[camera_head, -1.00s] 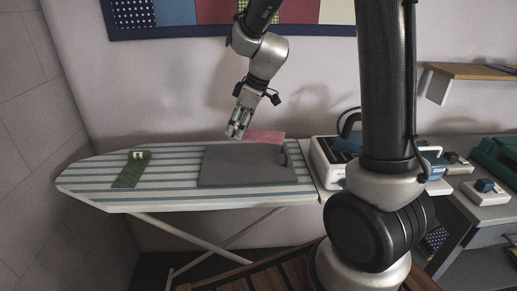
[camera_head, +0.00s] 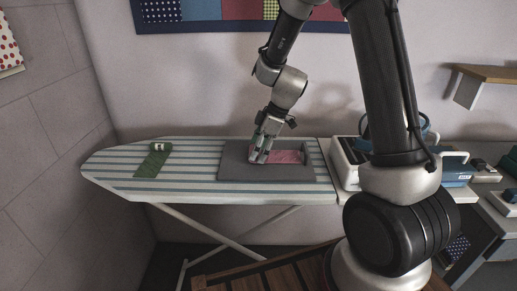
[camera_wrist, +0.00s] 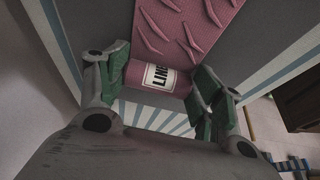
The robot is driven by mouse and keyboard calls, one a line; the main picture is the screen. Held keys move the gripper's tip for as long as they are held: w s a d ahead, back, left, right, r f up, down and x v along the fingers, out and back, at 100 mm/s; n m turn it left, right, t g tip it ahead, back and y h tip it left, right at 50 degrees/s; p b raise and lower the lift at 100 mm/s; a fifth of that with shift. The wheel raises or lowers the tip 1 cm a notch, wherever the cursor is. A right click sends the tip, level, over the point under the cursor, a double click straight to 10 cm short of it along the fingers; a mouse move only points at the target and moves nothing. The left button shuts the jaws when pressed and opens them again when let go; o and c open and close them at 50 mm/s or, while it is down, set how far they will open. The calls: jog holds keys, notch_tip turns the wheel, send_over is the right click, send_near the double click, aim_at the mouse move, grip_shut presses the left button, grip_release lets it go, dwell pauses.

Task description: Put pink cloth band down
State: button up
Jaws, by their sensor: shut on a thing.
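The pink cloth band (camera_head: 287,157) is over the grey mat (camera_head: 235,173) on the striped ironing board. The band's loose part stretches to the right of my gripper in the head view. I cannot tell whether the band touches the mat.
A green cloth band (camera_head: 154,160) lies on the left part of the ironing board (camera_head: 200,190). A white and blue device (camera_head: 345,160) stands at the board's right end. A wall shelf (camera_head: 470,90) is at the right. Striped board is bare between green band and mat.

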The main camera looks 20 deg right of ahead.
aim_at(271, 156)
jog(key=o, duration=0.9)
jog(key=shift+o, duration=0.2)
jog(key=v, duration=1.1)
jog(key=s+d+r+m+t+h, duration=0.1)
jog(key=s+d+r+m, duration=0.2)
jog(key=s, duration=0.5)
jog(key=s+d+r+m+t+h, duration=0.1)
jog(key=s+d+r+m, duration=0.3)
jog(key=s, duration=0.5)
jog(key=s+d+r+m+h, duration=0.2)
jog(key=s+d+r+m, duration=0.1)
jog(key=s+m, duration=0.4)
jog(key=shift+s+d+r+t, duration=0.4)
jog(key=shift+s+r, duration=0.25)
